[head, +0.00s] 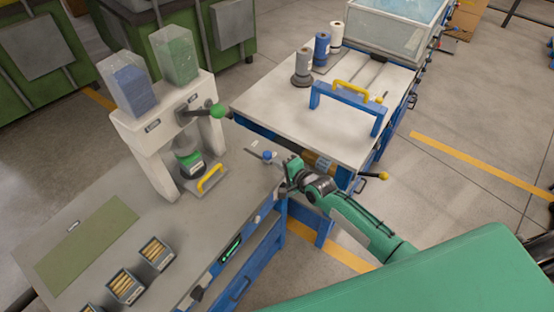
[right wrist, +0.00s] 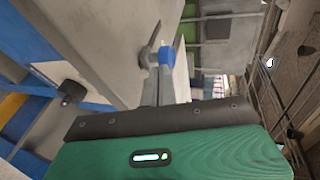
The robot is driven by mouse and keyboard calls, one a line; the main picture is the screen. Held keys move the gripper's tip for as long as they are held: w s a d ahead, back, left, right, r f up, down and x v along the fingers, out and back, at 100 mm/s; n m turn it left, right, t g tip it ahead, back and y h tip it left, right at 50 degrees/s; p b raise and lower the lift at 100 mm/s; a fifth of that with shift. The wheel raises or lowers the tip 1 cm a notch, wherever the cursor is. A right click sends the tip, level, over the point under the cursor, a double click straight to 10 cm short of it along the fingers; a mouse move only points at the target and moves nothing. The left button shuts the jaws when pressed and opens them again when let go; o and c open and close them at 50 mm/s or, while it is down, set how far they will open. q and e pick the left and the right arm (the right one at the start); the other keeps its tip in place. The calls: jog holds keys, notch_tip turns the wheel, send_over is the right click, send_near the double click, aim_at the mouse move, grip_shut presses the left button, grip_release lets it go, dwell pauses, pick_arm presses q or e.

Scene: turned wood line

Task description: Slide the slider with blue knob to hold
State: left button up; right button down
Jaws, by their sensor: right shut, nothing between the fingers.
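The slider's blue knob (head: 267,155) stands at the right end of the grey bench top, on a short light plate. It also shows in the right wrist view (right wrist: 166,56), right at the finger ends. My right gripper (head: 287,165) is at the bench's right edge, just right of the knob. Its fingers (right wrist: 164,88) are shut and empty. I cannot tell whether they touch the knob. The slider's marked positions are too small to read. My left gripper is not in view.
A press-like stand with a green-knobbed lever (head: 218,110) and a yellow handle (head: 211,178) stand left of the slider. A white-topped table (head: 280,105) with a blue frame and spools is behind. Boxes of wooden pegs (head: 125,286) sit at the front left.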

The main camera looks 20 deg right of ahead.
jog(key=shift+w+a, duration=0.3)
jog(key=shift+w, duration=0.25)
jog(key=shift+w+a, duration=0.25)
jog(key=shift+w, duration=0.1)
jog(key=w+a+b, duration=0.1)
jog(key=w, duration=0.1)
jog(key=w+a+b, duration=0.1)
jog(key=w+a, duration=0.1)
jog(key=w+a+b, duration=0.1)
jog(key=w+a, duration=0.1)
jog(key=shift+w+f, duration=0.1)
jog(key=shift+w, duration=0.2)
jog(key=shift+w+a, duration=0.1)
jog(key=shift+a, duration=0.05)
jog(key=shift+r, duration=0.3)
jog(key=shift+r, duration=0.1)
